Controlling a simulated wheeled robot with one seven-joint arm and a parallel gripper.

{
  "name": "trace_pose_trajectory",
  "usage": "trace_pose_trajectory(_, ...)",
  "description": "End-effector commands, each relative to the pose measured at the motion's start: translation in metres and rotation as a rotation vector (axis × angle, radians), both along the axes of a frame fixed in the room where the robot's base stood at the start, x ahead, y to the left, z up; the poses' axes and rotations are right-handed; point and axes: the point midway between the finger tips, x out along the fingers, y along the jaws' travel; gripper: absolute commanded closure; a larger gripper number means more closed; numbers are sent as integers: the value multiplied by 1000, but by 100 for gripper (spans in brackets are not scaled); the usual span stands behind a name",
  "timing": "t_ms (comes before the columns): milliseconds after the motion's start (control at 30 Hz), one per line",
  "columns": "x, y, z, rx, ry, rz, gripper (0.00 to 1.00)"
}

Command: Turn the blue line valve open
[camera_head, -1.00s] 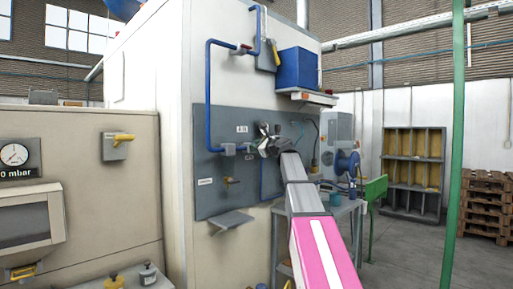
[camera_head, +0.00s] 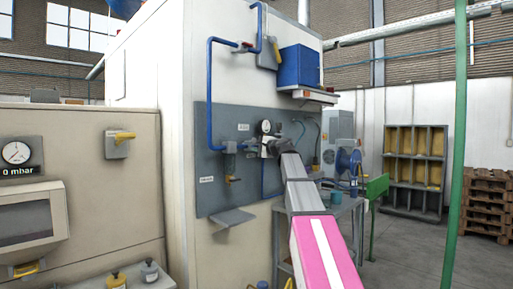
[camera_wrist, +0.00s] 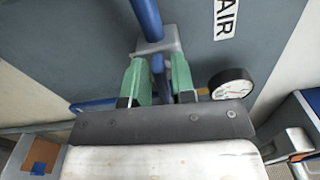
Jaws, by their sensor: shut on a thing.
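My gripper (camera_wrist: 159,84) is at the grey wall panel (camera_head: 216,180), at the right end of the horizontal blue pipe (camera_wrist: 146,14). In the wrist view its two green fingers stand either side of a narrow blue part (camera_wrist: 158,66) just below a grey valve body (camera_wrist: 157,46). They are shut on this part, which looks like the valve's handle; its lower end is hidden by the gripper. In the head view my gripper (camera_head: 266,149) covers the valve. The blue line (camera_head: 209,95) comes down the wall and turns right toward it.
A round gauge (camera_head: 265,127) sits just above my gripper; it also shows in the wrist view (camera_wrist: 231,86). A red-handled valve (camera_head: 243,46) is higher on the blue line. A grey shelf (camera_head: 232,217) juts out below. A bench (camera_head: 340,209) stands to the right.

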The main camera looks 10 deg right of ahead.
Motion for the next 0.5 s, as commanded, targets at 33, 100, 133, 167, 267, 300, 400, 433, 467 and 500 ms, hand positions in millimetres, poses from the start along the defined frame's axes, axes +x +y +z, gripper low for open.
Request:
trace_pose_trajectory(33,-1,0,-1,-21,-13,1,100)
trace_pose_trajectory(100,-1,0,-2,-45,-30,1,100)
trace_pose_trajectory(133,-1,0,-2,-53,-36,1,100)
trace_pose_trajectory(167,-1,0,-2,-62,-43,1,100)
trace_pose_trajectory(267,-1,0,-3,-82,-57,1,100)
trace_pose_trajectory(300,-1,0,-3,-88,-62,1,100)
trace_pose_trajectory(400,-1,0,-3,-98,-69,1,100)
trace_pose_trajectory(433,-1,0,-3,-100,-70,1,100)
trace_pose_trajectory(467,-1,0,-3,-101,-71,1,100)
trace_pose_trajectory(500,-1,0,-3,-103,-71,1,100)
